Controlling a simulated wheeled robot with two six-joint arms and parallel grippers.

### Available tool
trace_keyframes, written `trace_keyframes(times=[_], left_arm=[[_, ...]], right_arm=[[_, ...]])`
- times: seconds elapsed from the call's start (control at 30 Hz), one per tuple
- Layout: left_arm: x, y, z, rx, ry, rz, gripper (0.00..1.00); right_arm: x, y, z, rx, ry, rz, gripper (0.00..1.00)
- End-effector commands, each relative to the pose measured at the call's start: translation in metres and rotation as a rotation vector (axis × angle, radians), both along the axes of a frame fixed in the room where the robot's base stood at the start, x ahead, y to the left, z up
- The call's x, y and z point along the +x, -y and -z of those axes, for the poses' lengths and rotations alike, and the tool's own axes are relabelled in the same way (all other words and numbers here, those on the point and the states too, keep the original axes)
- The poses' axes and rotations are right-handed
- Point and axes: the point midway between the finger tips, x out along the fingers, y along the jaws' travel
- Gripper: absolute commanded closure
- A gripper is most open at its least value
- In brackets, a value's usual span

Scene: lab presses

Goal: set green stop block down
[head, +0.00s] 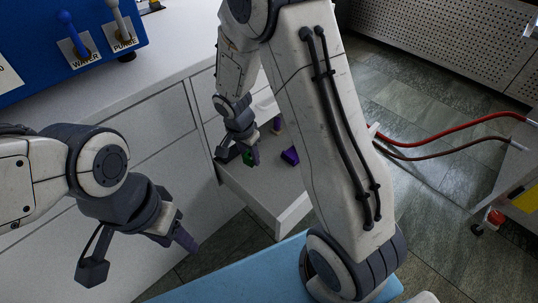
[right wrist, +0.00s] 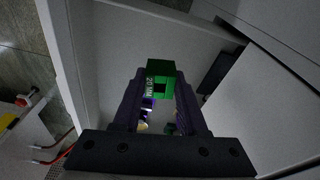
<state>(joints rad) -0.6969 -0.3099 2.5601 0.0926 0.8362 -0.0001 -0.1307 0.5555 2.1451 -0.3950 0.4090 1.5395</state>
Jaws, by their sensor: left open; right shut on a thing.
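The green stop block (head: 247,158) is between the fingers of my right gripper (head: 239,157), inside the open drawer in the head view. In the right wrist view the green stop block (right wrist: 161,75) sits at the fingertips and carries a "20 MM" marking and a dark square recess. My right gripper is shut on it. Whether the block touches the drawer floor I cannot tell. My left gripper (head: 140,257) is open and empty, in front of the cabinet at lower left.
The white counter (head: 165,45) lies above the drawer. Red hoses (head: 455,130) run at right.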

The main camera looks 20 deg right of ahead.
Motion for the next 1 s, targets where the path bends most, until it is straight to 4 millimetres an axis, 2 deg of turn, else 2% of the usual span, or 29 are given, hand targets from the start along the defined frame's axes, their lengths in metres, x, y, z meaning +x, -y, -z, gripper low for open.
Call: trace_keyframes(times=[0.03, 0.2, 0.47, 0.7, 0.87, 1.0], left_arm=[[0.000, 0.000, 0.032, 0.000, 0.000, 0.000, 0.50], [0.000, 0.000, 0.066, 0.000, 0.000, 0.000, 0.50], [0.000, 0.000, 0.085, 0.000, 0.000, 0.000, 0.50], [0.000, 0.000, 0.106, 0.000, 0.000, 0.000, 0.50], [0.000, 0.000, 0.113, 0.000, 0.000, 0.000, 0.50], [0.000, 0.000, 0.127, 0.000, 0.000, 0.000, 0.50]], right_arm=[[0.001, 0.003, 0.029, 0.003, 0.001, 0.035, 1.00], [0.001, 0.010, 0.059, 0.010, -0.001, 0.122, 1.00], [0.002, 0.013, 0.077, 0.016, -0.003, 0.177, 1.00], [0.001, 0.013, 0.116, 0.015, -0.006, 0.176, 1.00], [0.001, 0.013, 0.130, 0.016, -0.004, 0.175, 1.00], [0.001, 0.013, 0.153, 0.015, -0.007, 0.174, 1.00]])
